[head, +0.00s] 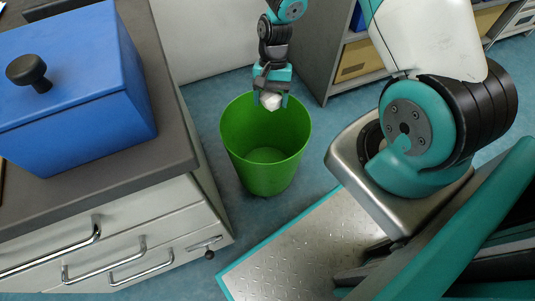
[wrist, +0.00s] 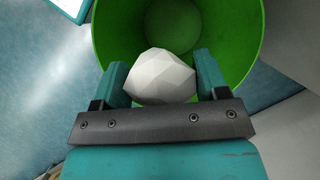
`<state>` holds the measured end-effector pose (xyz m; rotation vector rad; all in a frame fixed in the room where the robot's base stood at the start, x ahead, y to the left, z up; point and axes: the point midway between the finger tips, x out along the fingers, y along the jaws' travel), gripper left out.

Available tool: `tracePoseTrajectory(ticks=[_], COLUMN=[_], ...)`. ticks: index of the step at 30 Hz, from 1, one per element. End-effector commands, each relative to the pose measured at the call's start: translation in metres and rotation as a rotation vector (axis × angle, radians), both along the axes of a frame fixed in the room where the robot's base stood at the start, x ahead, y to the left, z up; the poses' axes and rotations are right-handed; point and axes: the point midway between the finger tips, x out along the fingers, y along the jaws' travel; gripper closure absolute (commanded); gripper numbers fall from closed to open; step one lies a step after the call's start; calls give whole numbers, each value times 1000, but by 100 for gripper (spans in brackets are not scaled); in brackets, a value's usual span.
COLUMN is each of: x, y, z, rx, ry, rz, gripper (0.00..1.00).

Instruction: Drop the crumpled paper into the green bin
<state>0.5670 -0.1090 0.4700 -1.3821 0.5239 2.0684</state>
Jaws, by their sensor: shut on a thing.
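The crumpled paper (head: 270,101) is a white, faceted lump held between the fingers of my gripper (head: 270,98). In the wrist view the paper (wrist: 160,77) sits between the two teal fingers of the gripper (wrist: 160,82), which are shut on it. The green bin (head: 265,180) stands upright on the floor, open at the top and empty as far as I can see. The paper appears over the bin's far rim area in the head view. In the wrist view the bin (wrist: 110,35) opens beyond the paper, with its floor partly hidden by it.
A grey-topped drawer cabinet (head: 150,195) stands left of the bin, with a blue lidded box (head: 80,85) on it. A shelf unit (head: 330,60) stands behind on the right. Blue floor (head: 212,95) shows around the bin.

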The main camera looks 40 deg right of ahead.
Motion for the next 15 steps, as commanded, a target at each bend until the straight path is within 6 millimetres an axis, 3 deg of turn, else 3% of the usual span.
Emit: tracePoseTrajectory(ticks=[9,15], x=[0,0], y=[-1,0], z=[-42,-53], rx=[0,0], ry=[0,0], rz=[1,1], gripper=[54,54])
